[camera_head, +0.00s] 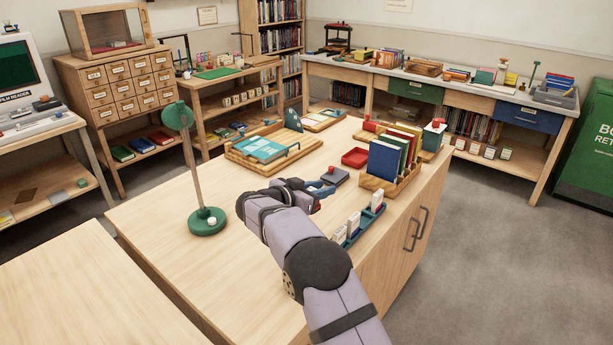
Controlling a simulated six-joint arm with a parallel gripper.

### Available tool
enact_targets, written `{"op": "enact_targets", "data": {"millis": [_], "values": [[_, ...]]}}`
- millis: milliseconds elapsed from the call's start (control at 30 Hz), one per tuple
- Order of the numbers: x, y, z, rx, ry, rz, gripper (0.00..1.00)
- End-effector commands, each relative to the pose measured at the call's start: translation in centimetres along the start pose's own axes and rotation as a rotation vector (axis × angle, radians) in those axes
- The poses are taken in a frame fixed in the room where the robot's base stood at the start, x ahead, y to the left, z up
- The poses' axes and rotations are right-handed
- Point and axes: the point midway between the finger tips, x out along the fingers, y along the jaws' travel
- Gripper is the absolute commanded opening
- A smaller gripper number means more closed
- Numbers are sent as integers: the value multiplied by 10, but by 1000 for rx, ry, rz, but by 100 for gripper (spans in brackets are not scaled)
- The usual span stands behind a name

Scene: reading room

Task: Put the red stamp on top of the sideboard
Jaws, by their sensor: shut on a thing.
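My gripper (322,188) is low over the middle of the large wooden cabinet, its jaws shut. A small red-topped piece (332,169), which looks like the red stamp, shows at the fingertips beside a dark grey block (339,177). The fingers hide part of it, and I cannot tell whether it touches the block or the top below. The wooden cabinet (150,235) has doors with dark handles and may be the sideboard. A long counter (452,85) with green and blue drawers also stands along the back wall.
A green lamp (206,220) stands on the cabinet's left. A book rack (372,184) and a blue card holder (352,233) line its right edge. A red tray (355,157) lies behind the gripper, and a wooden tray (240,152) left of it. The front left top is clear.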

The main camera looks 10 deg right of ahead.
Motion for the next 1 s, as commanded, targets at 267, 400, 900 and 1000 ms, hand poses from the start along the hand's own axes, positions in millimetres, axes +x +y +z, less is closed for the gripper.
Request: {"op": "enact_targets", "data": {"millis": [267, 400, 900, 1000], "values": [[0, 10, 2, -6, 3, -27, 4], [0, 9, 3, -10, 3, -44, 4], [15, 9, 52, -14, 2, -47, 4], [18, 9, 60, -13, 3, -48, 4]]}}
